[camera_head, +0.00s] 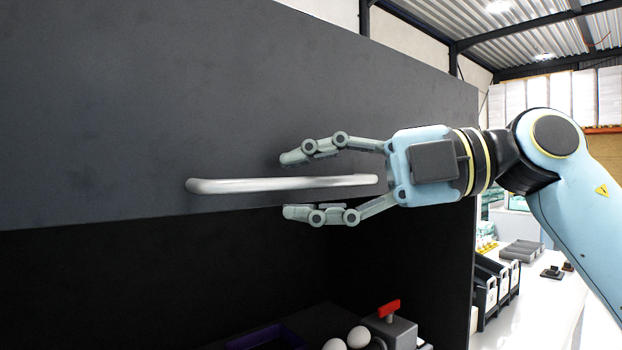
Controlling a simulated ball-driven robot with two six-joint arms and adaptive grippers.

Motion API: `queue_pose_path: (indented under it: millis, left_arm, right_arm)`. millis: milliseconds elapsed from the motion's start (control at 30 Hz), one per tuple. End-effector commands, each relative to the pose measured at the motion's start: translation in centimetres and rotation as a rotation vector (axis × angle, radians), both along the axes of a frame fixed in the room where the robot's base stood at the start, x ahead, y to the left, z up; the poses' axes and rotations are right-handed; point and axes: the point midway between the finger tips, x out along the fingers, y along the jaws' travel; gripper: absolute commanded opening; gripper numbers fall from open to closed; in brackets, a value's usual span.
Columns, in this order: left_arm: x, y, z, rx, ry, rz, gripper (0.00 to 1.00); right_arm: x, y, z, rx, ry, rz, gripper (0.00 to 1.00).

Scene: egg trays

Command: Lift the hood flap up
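The hood flap (180,110) is a large dark grey panel that fills the upper left of the head view. A light metal bar handle (235,185) runs along its lower part. My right gripper (288,186) comes in from the right with its fingers open. One finger is above the handle bar and one is below it, with visible gaps between fingers and bar. Whether the bar lies fully between the fingers in depth I cannot tell. Below the flap the hood's dark interior is open to view. My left gripper is not in view.
Inside the hood, low down, are white eggs (358,337), a grey block with a red handle (389,310) and a dark purple-edged tray (266,338). To the right, a white table (540,300) carries black bins (490,290) and grey trays (522,251).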

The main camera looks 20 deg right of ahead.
Motion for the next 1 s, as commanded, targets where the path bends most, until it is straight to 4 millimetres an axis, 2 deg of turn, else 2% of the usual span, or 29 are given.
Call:
queue_pose_path:
  millis: [167,433,1000]
  left_arm:
    - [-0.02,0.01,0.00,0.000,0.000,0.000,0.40]
    - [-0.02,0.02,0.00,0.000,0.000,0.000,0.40]
    - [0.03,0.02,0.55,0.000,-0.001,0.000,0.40]
  right_arm:
    - [0.00,-0.01,0.00,0.000,0.000,0.000,0.34]
    - [-0.01,-0.02,0.01,0.001,0.000,0.000,0.00]
    - [-0.08,-0.04,0.36,0.001,0.008,-0.001,0.00]
